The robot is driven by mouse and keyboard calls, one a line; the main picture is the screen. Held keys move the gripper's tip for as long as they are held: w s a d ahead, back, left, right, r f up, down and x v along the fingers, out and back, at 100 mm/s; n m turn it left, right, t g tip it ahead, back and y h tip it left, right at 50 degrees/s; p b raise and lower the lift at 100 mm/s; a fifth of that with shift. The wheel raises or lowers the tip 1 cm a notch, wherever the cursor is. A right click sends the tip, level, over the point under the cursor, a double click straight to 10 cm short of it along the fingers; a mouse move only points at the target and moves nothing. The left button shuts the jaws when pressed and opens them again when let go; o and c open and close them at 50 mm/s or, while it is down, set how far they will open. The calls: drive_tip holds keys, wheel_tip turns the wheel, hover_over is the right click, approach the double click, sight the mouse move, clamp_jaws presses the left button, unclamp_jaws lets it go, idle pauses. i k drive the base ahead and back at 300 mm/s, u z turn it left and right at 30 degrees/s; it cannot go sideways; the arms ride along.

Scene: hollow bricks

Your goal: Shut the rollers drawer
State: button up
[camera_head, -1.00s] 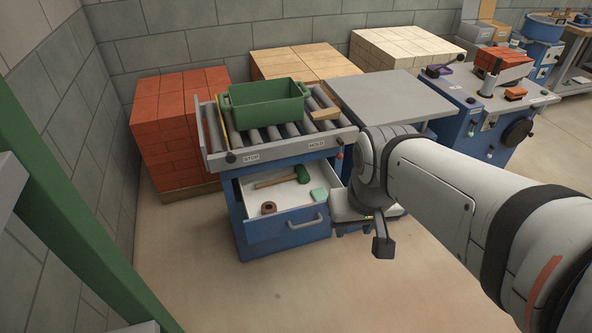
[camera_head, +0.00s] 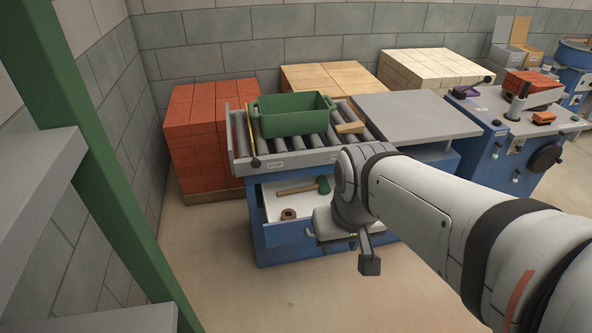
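The rollers drawer (camera_head: 285,238) is a blue-fronted drawer with a white inside, under the roller conveyor (camera_head: 283,154). It stands open toward me. A green-headed mallet (camera_head: 297,188) and a brown ring-shaped roll (camera_head: 289,214) lie in it. My gripper (camera_head: 369,262) hangs at the drawer's right side in the picture, below my wrist.
A green crate (camera_head: 293,122) and a wooden piece (camera_head: 349,128) sit on the rollers. A grey-topped table (camera_head: 415,115) adjoins at right. Red bricks (camera_head: 195,130) are stacked at left. A green post (camera_head: 90,150) with grey shelves stands near at left. Floor (camera_head: 240,295) in front is clear.

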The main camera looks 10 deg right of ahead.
sight(276, 232)
drive_tip(key=i, duration=1.1)
drive_tip(key=z, duration=0.4)
